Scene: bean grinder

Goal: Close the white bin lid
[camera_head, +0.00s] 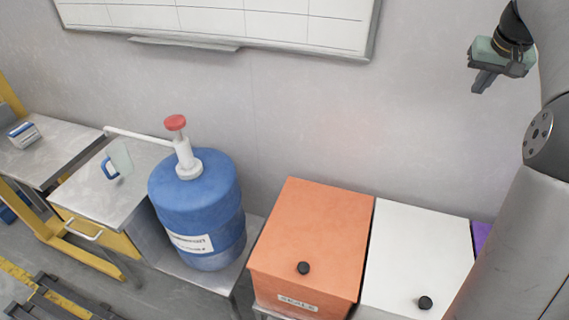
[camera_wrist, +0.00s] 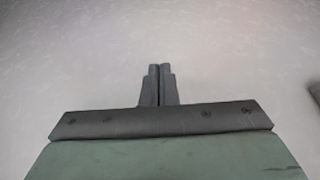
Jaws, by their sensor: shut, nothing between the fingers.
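The white bin (camera_head: 418,254) stands at the lower right in the head view, between the orange bin and my arm. Its white lid lies flat on top, with a black knob (camera_head: 425,302) near its front edge. The lid looks down over the bin; its front edge is cut off by the frame. My gripper (camera_head: 480,84) is at the upper right, high above and apart from the bins, in front of the wall. In the wrist view its two fingers (camera_wrist: 158,84) are together and empty, against the pale wall.
An orange bin (camera_head: 315,235) with a black knob touches or nearly touches the white bin's left. A purple thing (camera_head: 482,236) shows at its right, partly hidden by my arm. A blue barrel (camera_head: 198,205) with a red-topped pump stands further left. The wall (camera_head: 310,130) is behind.

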